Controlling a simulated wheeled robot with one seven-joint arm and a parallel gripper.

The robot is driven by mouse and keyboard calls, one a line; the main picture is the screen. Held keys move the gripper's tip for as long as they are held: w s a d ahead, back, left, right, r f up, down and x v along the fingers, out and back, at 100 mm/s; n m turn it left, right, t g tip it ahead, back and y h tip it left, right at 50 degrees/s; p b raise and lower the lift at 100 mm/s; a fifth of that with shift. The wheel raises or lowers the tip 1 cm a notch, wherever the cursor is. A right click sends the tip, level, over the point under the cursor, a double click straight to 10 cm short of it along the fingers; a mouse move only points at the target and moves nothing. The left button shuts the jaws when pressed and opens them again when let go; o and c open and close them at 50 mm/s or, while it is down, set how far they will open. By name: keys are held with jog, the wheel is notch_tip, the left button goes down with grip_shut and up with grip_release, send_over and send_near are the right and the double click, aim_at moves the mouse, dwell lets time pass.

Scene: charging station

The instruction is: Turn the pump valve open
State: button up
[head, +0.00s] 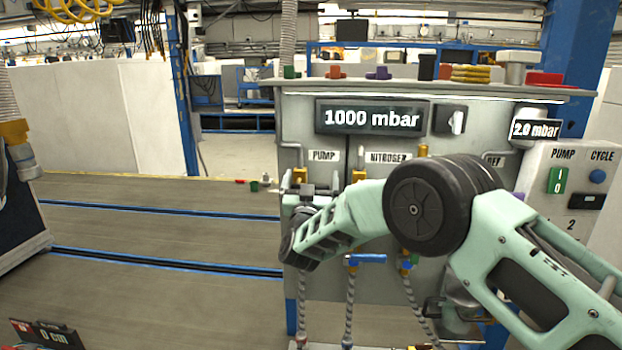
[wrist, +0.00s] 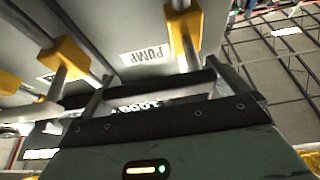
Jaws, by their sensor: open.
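The grey charging station (head: 470,98) bears a PUMP label (head: 323,156) at the left of its front. The yellow fitting (head: 299,175) of the pump line shows below that label. The pump valve handle itself cannot be made out in the head view; my gripper and arm cover that area. My gripper (head: 306,192) is at the pump line, close to the panel. In the wrist view the PUMP label (wrist: 146,56) and a yellow fitting (wrist: 184,38) lie just beyond the open fingers. I cannot tell whether the fingers touch the handle.
A blue-handled valve (head: 367,259) hangs below the NITROGEN label (head: 388,157), right of my gripper. Another hose valve (head: 405,262) is further right. The display (head: 372,118) reads 1000 mbar. A PUMP switch (head: 556,180) is on the right box. The conveyor floor (head: 150,230) at left is mostly clear.

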jog(key=c, duration=1.1)
jog(key=shift+c, duration=0.2)
